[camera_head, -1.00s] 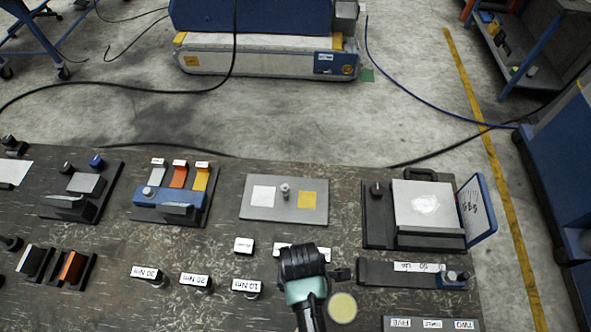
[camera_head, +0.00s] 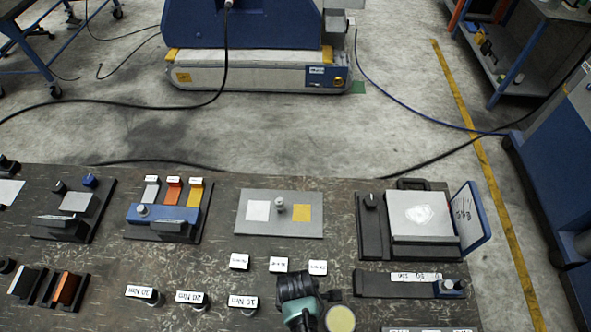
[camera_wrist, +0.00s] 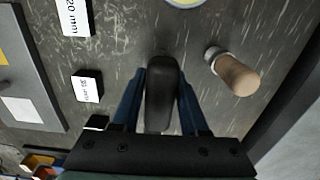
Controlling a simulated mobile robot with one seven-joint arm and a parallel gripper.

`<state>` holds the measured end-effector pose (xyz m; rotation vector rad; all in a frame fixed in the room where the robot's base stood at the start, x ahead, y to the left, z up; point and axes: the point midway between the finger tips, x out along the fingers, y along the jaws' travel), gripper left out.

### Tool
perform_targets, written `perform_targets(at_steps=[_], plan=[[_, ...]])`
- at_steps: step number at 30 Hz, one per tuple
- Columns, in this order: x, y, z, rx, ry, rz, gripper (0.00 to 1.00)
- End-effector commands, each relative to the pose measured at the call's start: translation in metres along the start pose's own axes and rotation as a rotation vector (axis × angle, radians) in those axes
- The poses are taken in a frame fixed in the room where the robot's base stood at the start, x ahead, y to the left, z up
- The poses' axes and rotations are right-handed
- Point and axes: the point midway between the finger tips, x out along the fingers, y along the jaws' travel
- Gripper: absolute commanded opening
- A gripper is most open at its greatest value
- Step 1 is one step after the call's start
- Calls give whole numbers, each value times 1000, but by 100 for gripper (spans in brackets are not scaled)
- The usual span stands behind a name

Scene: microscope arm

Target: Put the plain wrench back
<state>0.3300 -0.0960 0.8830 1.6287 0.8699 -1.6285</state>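My gripper (camera_wrist: 162,88) points down over the bench in the wrist view, its two blue fingers pressed along both sides of a dark, rounded handle (camera_wrist: 163,92). The handle seems to be gripped. Its lower end is hidden, so I cannot tell whether it touches the bench or is the plain wrench. In the head view my arm hides the handle. White labels (camera_head: 278,264) lie just beyond my gripper. The wrist view shows a 20 mm label (camera_wrist: 75,15) and a 30 mm label (camera_wrist: 88,87).
Posts labelled in Nm (camera_head: 190,298) stand left of my gripper. A yellow disc (camera_head: 340,319) lies close on its right. A grey plate (camera_head: 280,228) with white and yellow squares lies behind. A scale-like device (camera_head: 420,218) and a long dark holder (camera_head: 395,287) are at right.

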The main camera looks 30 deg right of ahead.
Motion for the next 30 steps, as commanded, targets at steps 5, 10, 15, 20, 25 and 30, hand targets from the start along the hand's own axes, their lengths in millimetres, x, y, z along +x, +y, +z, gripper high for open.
perform_targets(at_steps=[5,10,15,20,25,30], plan=[[0,0,0,0,0,-1,72],[0,0,0,0,0,-1,72],[-4,0,0,0,0,0,72],[-21,0,0,0,1,2,72],[-53,1,0,0,1,3,72],[-85,1,0,0,1,3,72]])
